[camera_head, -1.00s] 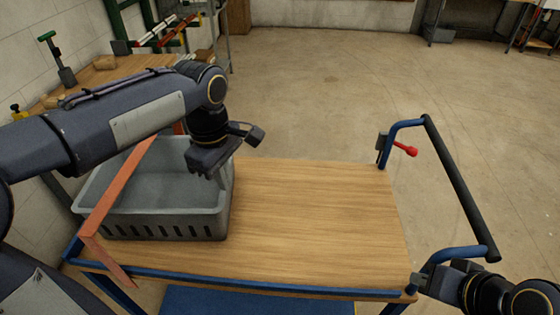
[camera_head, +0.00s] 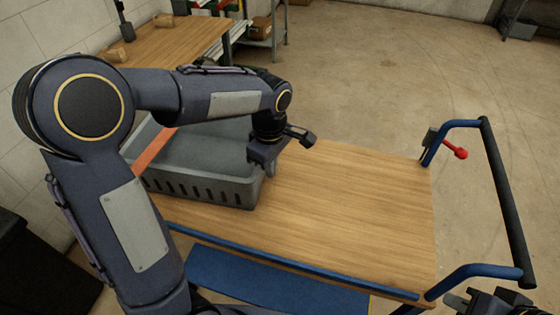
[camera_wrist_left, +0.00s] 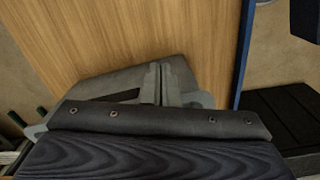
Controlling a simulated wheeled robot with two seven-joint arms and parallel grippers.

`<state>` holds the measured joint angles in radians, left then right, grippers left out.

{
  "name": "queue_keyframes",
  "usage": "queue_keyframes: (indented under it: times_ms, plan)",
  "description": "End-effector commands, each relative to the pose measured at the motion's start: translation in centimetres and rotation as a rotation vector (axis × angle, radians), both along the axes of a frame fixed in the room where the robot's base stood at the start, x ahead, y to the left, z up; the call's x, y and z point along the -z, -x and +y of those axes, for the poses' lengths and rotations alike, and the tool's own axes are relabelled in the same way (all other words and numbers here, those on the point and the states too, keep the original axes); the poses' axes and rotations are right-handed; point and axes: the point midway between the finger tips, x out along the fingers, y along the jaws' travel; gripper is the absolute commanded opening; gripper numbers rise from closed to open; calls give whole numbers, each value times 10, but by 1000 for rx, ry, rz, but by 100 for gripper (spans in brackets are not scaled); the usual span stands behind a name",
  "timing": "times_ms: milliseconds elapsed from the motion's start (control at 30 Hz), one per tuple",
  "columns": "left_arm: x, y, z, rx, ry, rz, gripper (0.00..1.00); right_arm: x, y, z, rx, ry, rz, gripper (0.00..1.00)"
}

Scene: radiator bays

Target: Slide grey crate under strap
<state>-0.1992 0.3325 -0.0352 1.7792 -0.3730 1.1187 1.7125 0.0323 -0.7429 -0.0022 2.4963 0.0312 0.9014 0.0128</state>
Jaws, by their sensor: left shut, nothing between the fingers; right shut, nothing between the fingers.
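The grey crate (camera_head: 205,187) stands on the left part of the wooden cart top in the head view. The orange-red strap (camera_head: 153,148) runs slantwise across the crate's left part. My left forearm and upper arm hide much of the strap and the crate's left end. My left gripper (camera_head: 261,166) points down at the crate's right end, shut and empty; I cannot tell if it touches the rim. In the left wrist view its fingers (camera_wrist_left: 162,85) show close together. My right gripper (camera_head: 456,300) is shut at the bottom right corner, partly cut off, beside the cart's handle.
The cart top (camera_head: 350,215) is bare right of the crate. A blue rail with a dark push bar (camera_head: 505,195) and a red-knobbed lever (camera_head: 455,150) stand at its right end. A wooden workbench (camera_head: 165,48) is behind on the left. Open floor lies beyond.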

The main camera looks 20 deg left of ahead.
Motion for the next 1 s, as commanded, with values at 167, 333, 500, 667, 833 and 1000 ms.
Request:
queue_keyframes:
  times_ms: [167,333,500,667,833,1000]
  plan:
    - [-1,-3,12,-1,0,0,0,-3,0,0,0,0,0,0]
    - [0,-3,13,0,0,-1,0,-3,0,0,0,0,0,0]
    - [0,-3,13,0,0,-1,0,-3,0,0,0,0,0,0]
    - [-1,-6,27,-4,0,0,0,-5,0,0,0,0,0,0]
    - [0,-8,39,0,0,0,0,-5,0,0,0,0,0,0]
    - [0,-8,39,0,-1,-1,0,-5,0,0,0,0,0,0]
